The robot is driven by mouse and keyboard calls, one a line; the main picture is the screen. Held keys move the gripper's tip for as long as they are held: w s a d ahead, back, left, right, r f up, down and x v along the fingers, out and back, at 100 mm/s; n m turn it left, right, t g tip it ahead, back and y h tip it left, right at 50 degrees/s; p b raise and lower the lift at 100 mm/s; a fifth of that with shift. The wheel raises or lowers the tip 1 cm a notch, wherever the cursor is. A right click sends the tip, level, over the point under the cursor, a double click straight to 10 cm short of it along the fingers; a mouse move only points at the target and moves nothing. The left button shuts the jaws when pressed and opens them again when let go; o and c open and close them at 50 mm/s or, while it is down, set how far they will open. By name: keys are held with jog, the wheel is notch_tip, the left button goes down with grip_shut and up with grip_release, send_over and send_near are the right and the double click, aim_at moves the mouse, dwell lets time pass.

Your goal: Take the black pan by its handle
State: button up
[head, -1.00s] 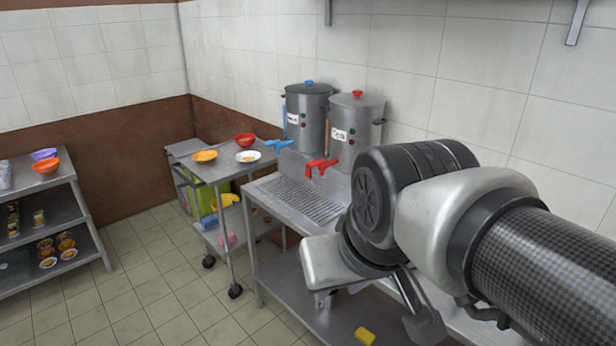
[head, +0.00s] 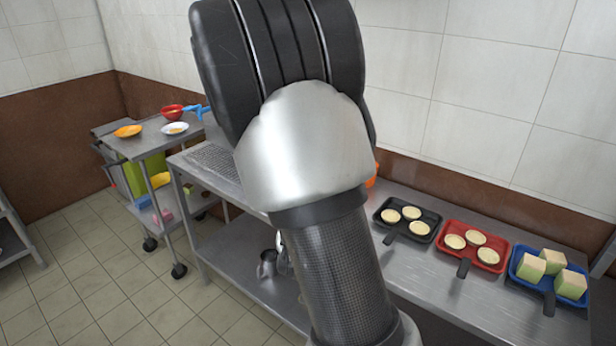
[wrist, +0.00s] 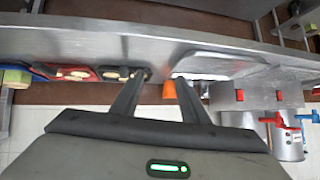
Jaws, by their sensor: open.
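The black pan (head: 425,236) lies on the steel counter with several pale round pieces in it. Its short dark handle (head: 390,238) points toward the counter's front edge. In the wrist view, which is upside down, the black pan (wrist: 108,71) sits partly behind one finger. My gripper (wrist: 158,77) is open and empty, its fingers spread before the counter, apart from the pan. In the head view my arm hides the gripper.
A red pan (head: 496,268) with round pieces and a blue pan (head: 519,263) with green-sided blocks stand right of the black pan. An orange object (head: 371,180) shows behind my arm. A side table (head: 150,143) with bowls stands left. The wall is close behind the counter.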

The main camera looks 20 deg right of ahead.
jog(key=s+d+h+b, duration=0.1)
jog(key=s+d+h, duration=0.25)
jog(key=d, duration=0.35)
send_near(395, 230)
jog(key=w+d, duration=0.1)
jog(key=w+d+f, duration=0.1)
jog(key=shift+w+d+f+m+g+h+b, duration=0.2)
jog(key=shift+d+f+m+g+h+b, duration=0.1)
jog(key=shift+f+m+g+h+b, duration=0.1)
jog(key=shift+f+x, duration=0.2)
jog(key=shift+x, duration=3.05)
jog(key=shift+s+r, duration=0.1)
grip_shut()
